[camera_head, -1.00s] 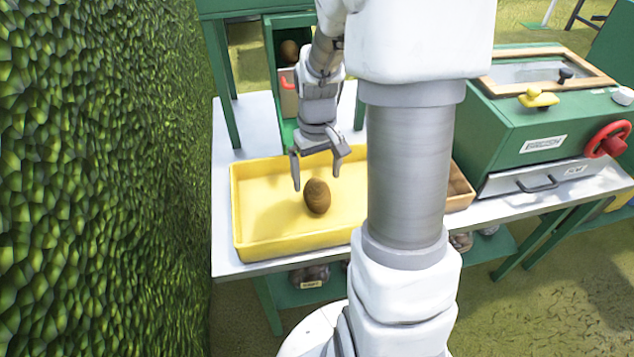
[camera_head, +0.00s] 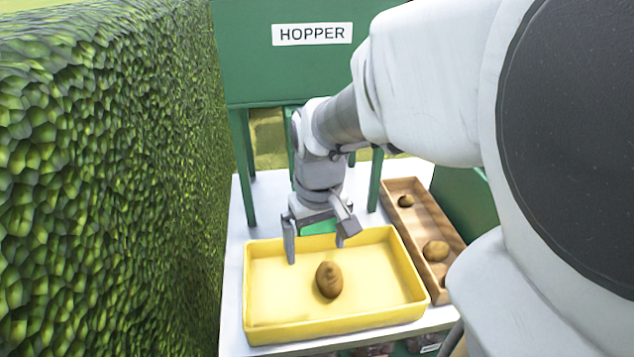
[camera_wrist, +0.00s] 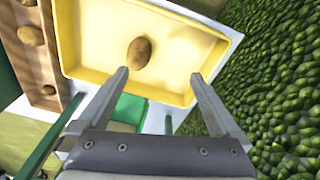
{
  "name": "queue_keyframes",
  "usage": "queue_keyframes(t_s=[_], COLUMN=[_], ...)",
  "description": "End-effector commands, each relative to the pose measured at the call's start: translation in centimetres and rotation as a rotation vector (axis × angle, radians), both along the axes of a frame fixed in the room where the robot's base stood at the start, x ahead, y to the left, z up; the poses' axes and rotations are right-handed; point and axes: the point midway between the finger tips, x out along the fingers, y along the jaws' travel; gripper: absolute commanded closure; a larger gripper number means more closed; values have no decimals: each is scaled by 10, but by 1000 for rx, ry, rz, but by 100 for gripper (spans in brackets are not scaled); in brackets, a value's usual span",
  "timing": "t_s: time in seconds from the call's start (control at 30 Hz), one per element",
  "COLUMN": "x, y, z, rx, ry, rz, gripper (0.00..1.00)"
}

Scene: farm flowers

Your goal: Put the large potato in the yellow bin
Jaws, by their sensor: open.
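A large brown potato (camera_head: 329,280) lies on the floor of the yellow bin (camera_head: 262,322), near its middle. In the wrist view the potato (camera_wrist: 139,53) lies in the yellow bin (camera_wrist: 185,97), beyond my fingertips and apart from them. My gripper (camera_head: 316,250) is open and empty over the back edge of the bin. Its two fingers (camera_wrist: 158,75) show spread apart in the wrist view, with nothing between them.
A wooden tray (camera_head: 444,222) right of the bin holds several potatoes, among them a small one (camera_head: 405,201) and a larger one (camera_head: 435,251). A green hopper (camera_head: 290,75) stands behind. A leafy hedge (camera_head: 110,190) closes off the left side.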

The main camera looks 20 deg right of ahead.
Motion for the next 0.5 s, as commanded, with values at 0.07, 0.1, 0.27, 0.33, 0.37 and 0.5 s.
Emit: queue_keyframes(t_s=[0.07,0.1,0.27,0.33,0.37,0.5], x=[-10,-16,-42,-53,-57,-72], y=[13,18,34,40,42,48], z=[49,55,71,76,78,83], rx=[-24,-24,-18,-14,-11,-1], ry=[-160,-181,-263,-295,-308,-357], rz=[21,25,36,40,41,43], gripper=[0,0,0,0,0,0])
